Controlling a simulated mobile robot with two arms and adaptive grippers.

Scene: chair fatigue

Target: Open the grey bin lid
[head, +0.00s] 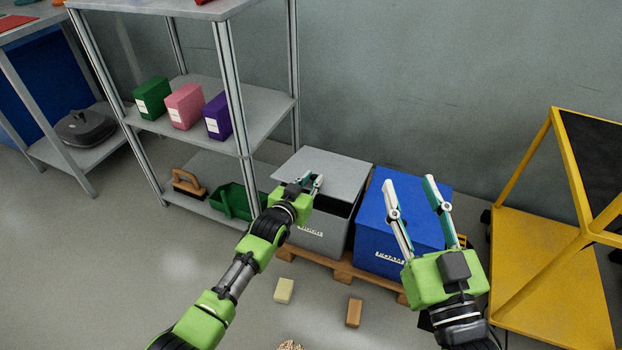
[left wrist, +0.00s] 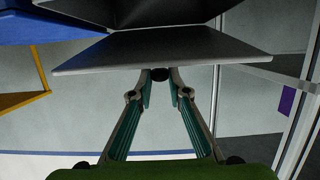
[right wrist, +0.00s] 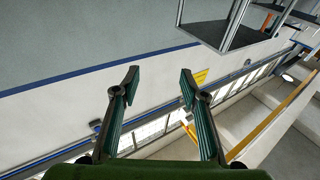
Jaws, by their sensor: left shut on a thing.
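The grey bin (head: 318,236) stands on a wooden pallet beside a blue bin. Its grey lid (head: 322,166) is partly raised at the front, with a dark gap between lid and bin. My left gripper (head: 311,184) is at the lid's front edge. My right gripper (head: 410,182) is open and empty, in front of the blue bin. The right wrist view shows nothing between its fingers (right wrist: 158,80).
The blue bin (head: 390,245) is shut, close on the right. A metal shelf (head: 205,100) with boxes, a brush (head: 188,184) and a green dustpan (head: 232,202) stands left. A yellow cart (head: 550,250) stands right. Two small blocks (head: 284,290) (head: 354,313) lie on the floor.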

